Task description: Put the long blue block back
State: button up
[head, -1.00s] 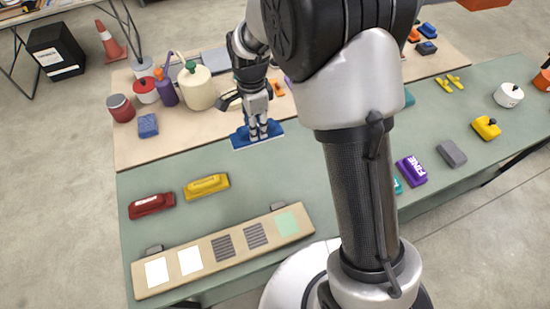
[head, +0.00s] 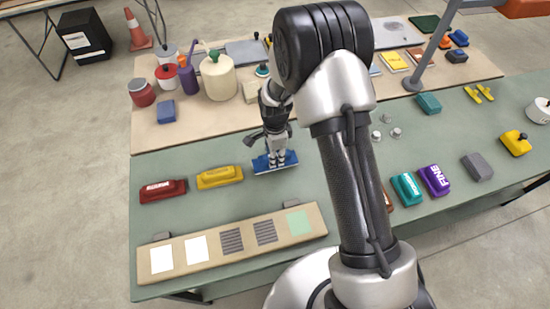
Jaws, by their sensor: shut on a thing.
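The long blue block (head: 260,164) is flat and level, at the right end of a row with a red block (head: 163,190) and a yellow block (head: 220,177) on the green table top (head: 200,215). My gripper (head: 276,163) points down and is shut on the long blue block from above. There is a small gap between the blue block and the yellow block. I cannot tell whether the blue block touches the table or hangs just above it.
A beige board (head: 210,265) with white, striped and green patches lies in front of the row. A small blue block (head: 166,111), red jars and a cream jug (head: 219,77) stand behind on the tan surface. Teal (head: 407,188) and purple (head: 433,180) blocks lie to the right.

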jog(key=shift+w+f, duration=0.1)
jog(key=shift+f, duration=0.75)
jog(key=o, duration=0.5)
jog(key=shift+f, duration=0.2)
jog(key=o, duration=0.4)
jog(key=shift+o, duration=0.2)
notch_tip(320, 180, up, 13)
jog(key=p, duration=0.2)
jog(key=shift+f, duration=0.15)
